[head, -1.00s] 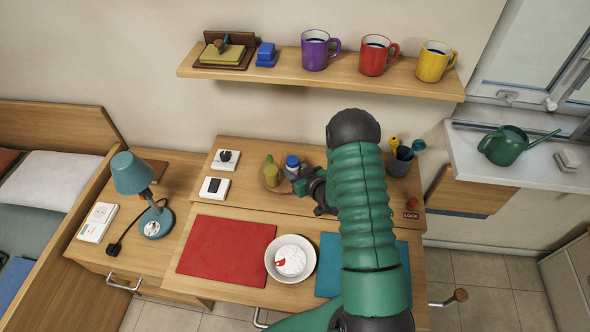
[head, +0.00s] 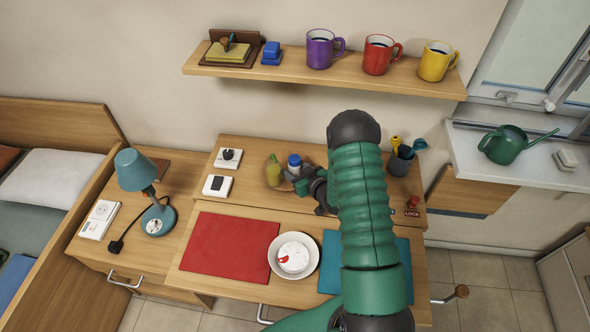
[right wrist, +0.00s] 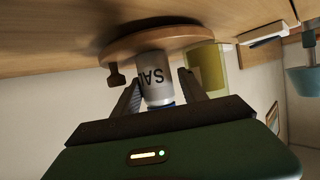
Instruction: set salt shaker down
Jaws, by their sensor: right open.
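The salt shaker (head: 294,161) is white with a blue cap and stands on the round wooden tray (head: 269,158) at the back of the desk. In the right wrist view, which is upside down, the shaker (right wrist: 154,72) shows part of its lettering, and its base meets the tray (right wrist: 125,50). My right gripper (head: 293,179) is open around the shaker, with one finger on each side (right wrist: 160,84). A gap shows on at least one side. My left gripper is out of view.
White switch plates (head: 217,186) lie further left. A dark cup with utensils (head: 400,160) stands right of my arm. A bowl (head: 272,262) and a red mat (head: 231,245) are in front.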

